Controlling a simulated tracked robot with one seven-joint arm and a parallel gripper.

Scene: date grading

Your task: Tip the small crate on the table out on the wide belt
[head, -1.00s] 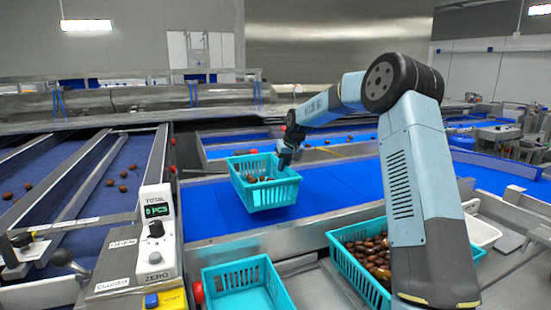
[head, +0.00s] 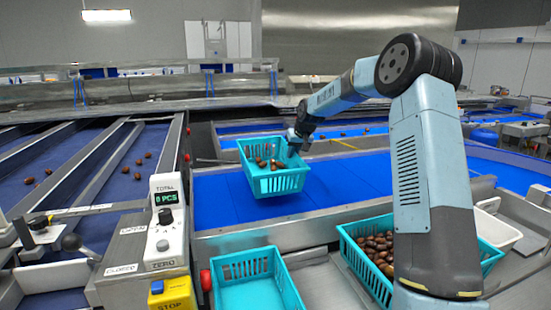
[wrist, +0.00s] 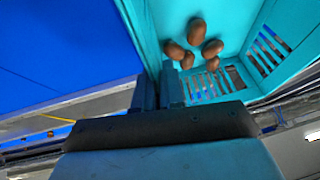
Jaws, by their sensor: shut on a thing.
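The small teal crate (head: 276,184) is in the air above the wide blue belt (head: 345,183). It holds several brown dates (head: 264,162) and is tilted in the head view. My gripper (head: 294,142) is shut on the crate's rim at its right side. In the wrist view the gripper fingers (wrist: 172,90) grip the crate wall (wrist: 148,35), with several dates (wrist: 196,30) lying inside the crate. The wide belt (wrist: 60,50) shows at the left of that view. The belt under the crate looks bare.
An empty teal crate (head: 276,259) stands on the table at the front. A fuller teal crate (head: 352,252) of dates is to its right, partly behind my arm. A control post (head: 168,225) with a display and a yellow stop box (head: 170,297) stand at the left.

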